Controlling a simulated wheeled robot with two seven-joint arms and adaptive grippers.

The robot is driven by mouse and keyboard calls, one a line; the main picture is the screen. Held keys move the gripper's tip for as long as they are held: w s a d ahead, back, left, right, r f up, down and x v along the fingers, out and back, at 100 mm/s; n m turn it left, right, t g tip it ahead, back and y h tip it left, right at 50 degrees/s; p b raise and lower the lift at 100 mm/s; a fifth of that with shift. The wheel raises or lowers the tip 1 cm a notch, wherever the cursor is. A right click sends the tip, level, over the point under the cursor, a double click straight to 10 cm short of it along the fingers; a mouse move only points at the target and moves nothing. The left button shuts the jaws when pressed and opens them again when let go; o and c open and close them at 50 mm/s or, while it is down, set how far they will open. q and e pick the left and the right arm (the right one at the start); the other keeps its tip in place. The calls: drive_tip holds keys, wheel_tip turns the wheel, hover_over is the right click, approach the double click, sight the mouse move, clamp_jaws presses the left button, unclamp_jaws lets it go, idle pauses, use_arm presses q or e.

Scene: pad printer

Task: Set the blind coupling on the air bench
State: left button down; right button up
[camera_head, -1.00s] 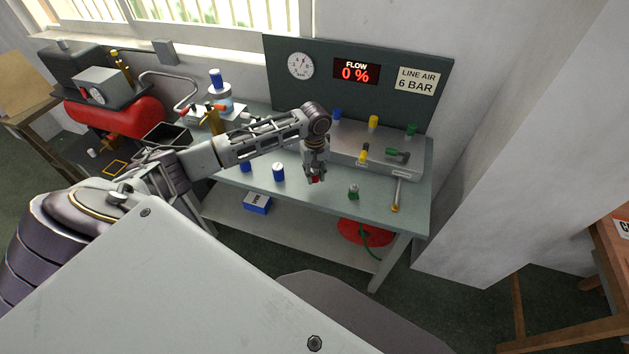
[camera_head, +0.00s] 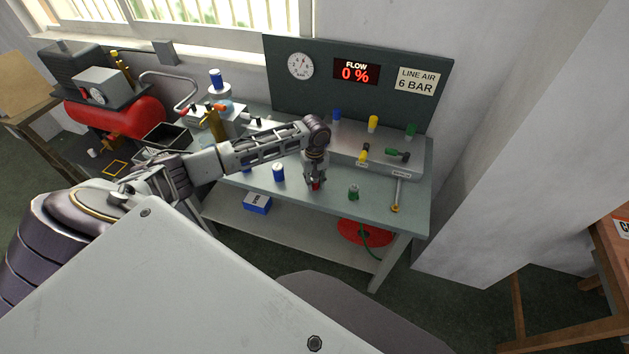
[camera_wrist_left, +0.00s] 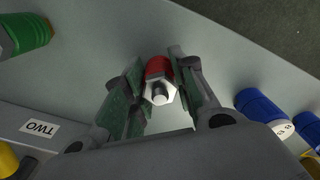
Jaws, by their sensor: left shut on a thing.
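The air bench (camera_head: 330,196) is a grey-green table with a dark back panel. My left gripper (camera_head: 315,183) is low over the front middle of its top, pointing down. It is shut on a red coupling (camera_head: 316,187) with a silver hex end. In the left wrist view the red coupling (camera_wrist_left: 159,72) sits between the pads of the gripper (camera_wrist_left: 160,85). Whether its base touches the bench top is hard to tell. My right gripper is not in view.
A metal manifold box (camera_head: 350,145) with blue, yellow and green fittings stands at the back. A wrench (camera_head: 397,195) lies at the right. The flow display (camera_head: 356,72) reads 0 %. Bench top between the blue and green couplings is otherwise clear.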

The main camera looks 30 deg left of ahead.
use_arm(q)
drive_tip(key=c, duration=1.2)
unclamp_jaws()
drive_tip(key=shift+f, duration=0.1)
drive_tip(key=shift+o, duration=0.2)
wheel_tip(320, 180, up, 12)
